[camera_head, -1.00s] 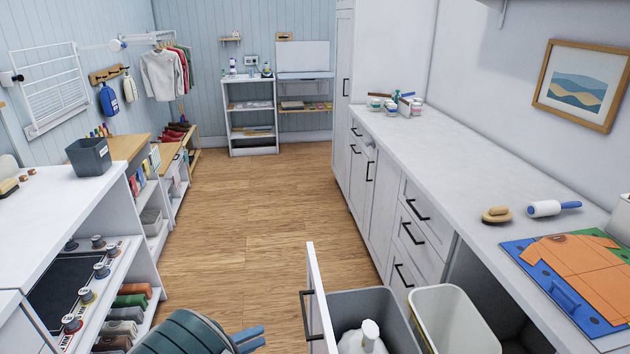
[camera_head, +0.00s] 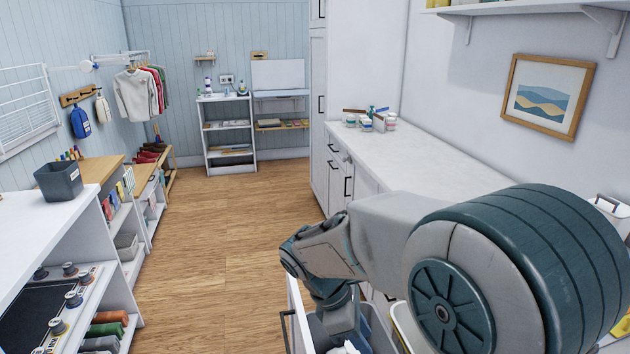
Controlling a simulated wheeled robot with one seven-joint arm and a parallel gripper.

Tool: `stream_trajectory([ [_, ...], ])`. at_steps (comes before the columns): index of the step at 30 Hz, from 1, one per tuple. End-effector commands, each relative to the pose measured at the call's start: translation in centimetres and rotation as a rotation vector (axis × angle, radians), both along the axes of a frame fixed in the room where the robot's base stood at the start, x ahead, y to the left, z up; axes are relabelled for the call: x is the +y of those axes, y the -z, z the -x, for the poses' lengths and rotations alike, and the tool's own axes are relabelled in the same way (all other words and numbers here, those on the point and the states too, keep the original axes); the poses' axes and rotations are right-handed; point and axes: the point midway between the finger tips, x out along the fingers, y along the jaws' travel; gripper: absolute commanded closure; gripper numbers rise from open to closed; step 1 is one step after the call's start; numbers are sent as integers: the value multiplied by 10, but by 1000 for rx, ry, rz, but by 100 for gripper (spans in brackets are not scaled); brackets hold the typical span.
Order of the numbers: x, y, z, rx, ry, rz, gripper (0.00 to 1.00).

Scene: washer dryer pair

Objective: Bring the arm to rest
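My arm fills the lower right of the head view. Its large teal and grey joint (camera_head: 520,265) is close to the camera, in front of the right counter. A grey link (camera_head: 385,235) reaches left from it to a bent joint (camera_head: 315,250), and a further part (camera_head: 335,312) hangs down over the open pull-out drawer. I cannot make out my gripper or its fingers, so whether it is open or shut does not show.
The open drawer front (camera_head: 297,315) stands out from the right cabinets, with a cream bin (camera_head: 405,330) partly hidden behind my arm. The long white counter (camera_head: 425,160) runs along the right. A white shelf unit (camera_head: 120,245) is at left. The wooden floor (camera_head: 220,235) between is clear.

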Motion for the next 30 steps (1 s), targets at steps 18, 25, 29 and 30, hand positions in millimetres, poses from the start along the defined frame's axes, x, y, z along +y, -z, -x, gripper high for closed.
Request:
stream_trajectory([
  [18,-63,-40,91,-598,1262,-473,69],
  [25,-64,-41,98,-652,1409,-524,69],
  [29,-64,-41,98,-653,1412,-525,69],
  [30,-64,-41,98,-652,1411,-525,69],
])
